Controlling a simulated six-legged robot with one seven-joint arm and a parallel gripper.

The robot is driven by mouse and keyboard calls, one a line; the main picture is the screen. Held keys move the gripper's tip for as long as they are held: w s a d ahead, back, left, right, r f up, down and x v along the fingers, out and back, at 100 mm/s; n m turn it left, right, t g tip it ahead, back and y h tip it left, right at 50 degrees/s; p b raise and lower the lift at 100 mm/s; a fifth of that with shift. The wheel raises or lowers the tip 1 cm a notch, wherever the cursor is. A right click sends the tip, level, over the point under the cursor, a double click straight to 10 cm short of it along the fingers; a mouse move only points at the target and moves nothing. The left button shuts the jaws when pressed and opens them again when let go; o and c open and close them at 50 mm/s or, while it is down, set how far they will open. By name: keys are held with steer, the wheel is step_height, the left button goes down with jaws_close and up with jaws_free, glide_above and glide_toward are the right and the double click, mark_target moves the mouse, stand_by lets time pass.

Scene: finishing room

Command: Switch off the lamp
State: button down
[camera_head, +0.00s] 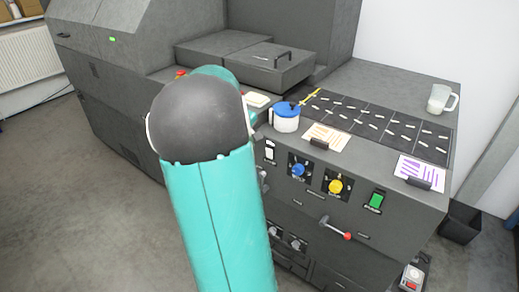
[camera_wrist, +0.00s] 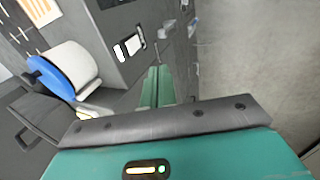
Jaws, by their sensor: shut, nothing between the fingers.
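No lamp can be made out in either view. A white rocker switch (camera_head: 270,151) on a dark plate sits at the left of the machine's front panel. In the wrist view the rocker switch (camera_wrist: 130,46) is up and left of my fingertips. My gripper (camera_wrist: 158,72) shows there with its teal fingers shut and empty, pointing along the panel and apart from the switch. In the head view my arm hides the gripper.
A blue knob (camera_head: 298,170), a yellow knob (camera_head: 335,186) and a red-tipped lever (camera_head: 346,236) stick out from the panel. A white pot with a blue lid (camera_head: 286,120) stands above the white switch. Floor at left is clear.

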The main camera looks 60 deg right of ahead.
mark_target(269, 153)
steer(key=shift+s+d+f, duration=0.15)
steer(key=shift+s+d, duration=0.15)
steer(key=shift+d, duration=0.2)
steer(key=s+d+f, duration=0.1)
steer(key=d+f, duration=0.7)
steer(key=shift+s+f, duration=0.15)
steer(key=shift+f, duration=0.15)
